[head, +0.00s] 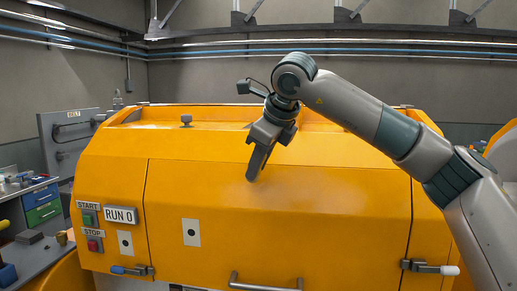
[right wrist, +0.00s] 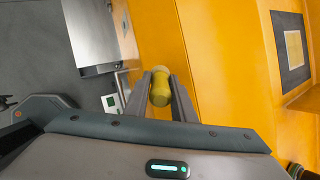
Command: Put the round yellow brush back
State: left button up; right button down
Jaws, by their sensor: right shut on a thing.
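My right gripper (head: 254,172) hangs down in front of the orange machine in the head view, its fingers pointing at the front cover. In the right wrist view my right gripper (right wrist: 161,84) is shut on a rounded yellow thing, which looks like the round yellow brush (right wrist: 160,93). It has a paler end at the fingertips. The brush is hidden in the head view. I cannot tell whether the brush touches the machine. My left gripper is in neither view.
The orange machine (head: 330,215) fills the middle, with a handle (head: 265,285), latches (head: 132,269) and START and STOP buttons (head: 88,218). A workbench (head: 40,255) with coloured drawers stands at the left. A knob (head: 186,120) sits on top of the machine.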

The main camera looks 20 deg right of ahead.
jog(key=s+a+f+n+g+y+b, duration=0.1)
jog(key=s+f+n+g+y, duration=0.3)
jog(key=f, duration=0.8)
jog(key=s+a+f+n+b, duration=0.15)
jog(key=f+n, duration=0.45)
jog(key=f, duration=0.6)
jog(key=s+f+n+g+y+b, duration=0.2)
jog(key=s+f+n, duration=0.2)
jog(key=f, duration=0.7)
pick_arm(q)
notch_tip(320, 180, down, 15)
jog(key=b, duration=1)
pick_arm(e)
jog(key=s+f+n+g+h, duration=0.1)
jog(key=s+f+n, duration=0.3)
jog(key=f, duration=0.6)
jog(key=s+f+n+g+h, duration=0.1)
jog(key=s+f+n+g, duration=0.2)
jog(key=s+f, duration=0.5)
jog(key=s+f+n+g, duration=0.2)
jog(key=s+f+n, duration=0.3)
jog(key=f, duration=0.7)
jog(key=shift+s+d+h, duration=0.15)
jog(key=shift+s+h, duration=0.25)
jog(key=shift+s, duration=0.6)
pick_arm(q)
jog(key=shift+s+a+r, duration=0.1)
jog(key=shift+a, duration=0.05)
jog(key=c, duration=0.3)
